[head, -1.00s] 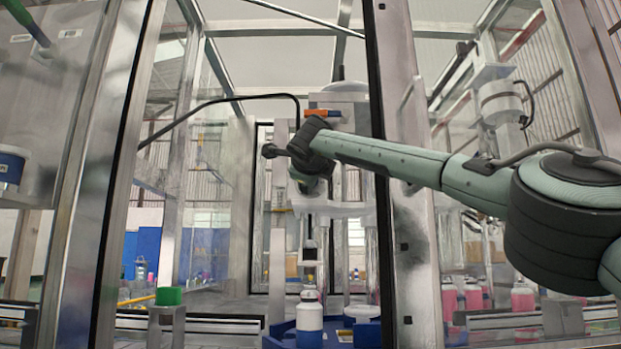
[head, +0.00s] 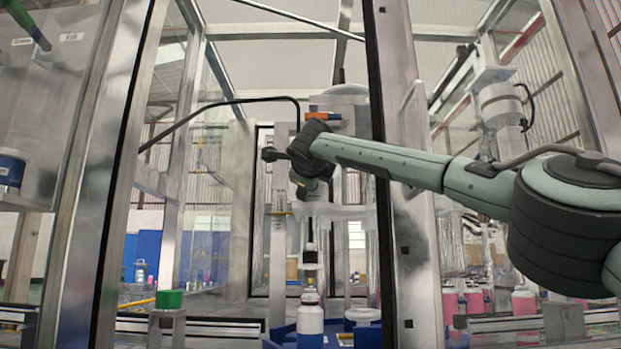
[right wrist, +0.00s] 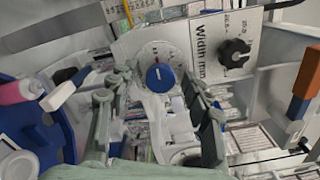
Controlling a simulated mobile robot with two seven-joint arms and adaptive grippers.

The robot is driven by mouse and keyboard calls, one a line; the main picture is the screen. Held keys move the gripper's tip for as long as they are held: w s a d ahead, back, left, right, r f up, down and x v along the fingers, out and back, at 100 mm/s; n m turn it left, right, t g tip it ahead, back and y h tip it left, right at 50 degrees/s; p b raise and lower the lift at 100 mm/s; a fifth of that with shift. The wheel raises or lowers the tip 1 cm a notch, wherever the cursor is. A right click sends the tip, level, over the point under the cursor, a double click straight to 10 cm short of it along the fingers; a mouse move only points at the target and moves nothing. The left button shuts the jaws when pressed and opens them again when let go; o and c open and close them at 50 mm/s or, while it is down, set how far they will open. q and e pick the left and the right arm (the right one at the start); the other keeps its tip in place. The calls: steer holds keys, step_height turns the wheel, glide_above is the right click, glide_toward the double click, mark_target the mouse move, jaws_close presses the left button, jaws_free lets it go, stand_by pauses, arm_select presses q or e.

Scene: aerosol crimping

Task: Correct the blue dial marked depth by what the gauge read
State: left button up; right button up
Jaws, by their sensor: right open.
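The blue dial (right wrist: 160,77) sits in a pale graduated ring on a white panel. It has a short white mark on its face. No depth wording is readable beside it. My right gripper (right wrist: 157,90) is open, with its fingers to either side of the dial in the right wrist view; I cannot tell whether they touch it. In the head view my right arm reaches across to the machine, and its wrist hides the dial. The gauge cannot be made out. My left gripper is not seen.
A black knob (right wrist: 234,53) beside "Width mm" lettering is close to the right of the dial. An orange-and-blue block (right wrist: 303,90) is farther right. A white-and-blue bottle (head: 310,318) stands below the machine's head. A metal frame post (head: 408,180) stands beside my right arm.

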steer(key=s, duration=1.2)
stand_by(0.5)
